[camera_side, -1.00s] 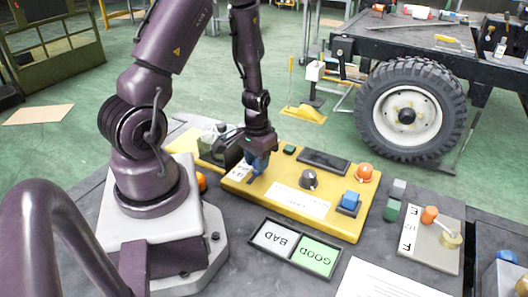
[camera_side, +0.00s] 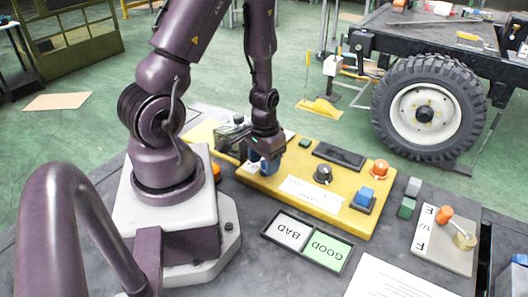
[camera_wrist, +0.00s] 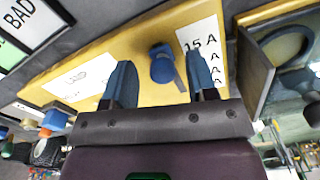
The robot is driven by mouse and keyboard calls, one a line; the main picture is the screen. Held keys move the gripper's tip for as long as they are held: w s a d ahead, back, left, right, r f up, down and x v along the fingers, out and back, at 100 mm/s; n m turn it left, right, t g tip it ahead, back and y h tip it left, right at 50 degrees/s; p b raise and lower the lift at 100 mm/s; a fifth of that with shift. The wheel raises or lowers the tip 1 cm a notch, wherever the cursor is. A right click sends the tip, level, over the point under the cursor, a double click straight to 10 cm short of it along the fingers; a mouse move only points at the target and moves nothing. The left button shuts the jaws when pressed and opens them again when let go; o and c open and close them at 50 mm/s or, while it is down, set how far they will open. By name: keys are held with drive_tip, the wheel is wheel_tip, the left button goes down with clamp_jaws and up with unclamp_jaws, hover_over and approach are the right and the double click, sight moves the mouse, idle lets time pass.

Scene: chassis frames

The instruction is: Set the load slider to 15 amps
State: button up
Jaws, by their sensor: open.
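The yellow control panel (camera_side: 345,222) lies on the grey bench. In the wrist view, the blue slider knob (camera_wrist: 162,64) stands on the panel, with part of a dark slot (camera_wrist: 180,84) showing beside it. The white scale label (camera_wrist: 203,48) next to it reads "15 A" at its upper end, with further "A" marks below, partly hidden by a finger. I cannot tell which mark the knob lines up with. My gripper (camera_wrist: 160,66) is open, its two blue fingers on either side of the knob with gaps showing. In the side view, my gripper (camera_side: 269,166) is low at the panel's left part and hides the knob.
The panel also carries a black dial (camera_side: 323,174), an orange button (camera_side: 380,168), a blue block-shaped control (camera_side: 364,196) and a dark display (camera_side: 339,155). A BAD/GOOD tray (camera_side: 308,241) lies in front. A grey box-like part (camera_wrist: 246,65) stands close beside the label.

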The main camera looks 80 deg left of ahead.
wheel_tip(320, 180, up, 13)
idle(0.6)
drive_tip(key=shift+f, duration=0.1)
drive_tip(key=d+r+m+t, duration=0.5)
drive_tip(key=d+r, duration=0.8)
drive_tip(key=r, duration=0.4)
drive_tip(key=shift+s+m+t, duration=0.2)
drive_tip(key=shift+m+t, duration=0.1)
drive_tip(key=shift+m, duration=0.2)
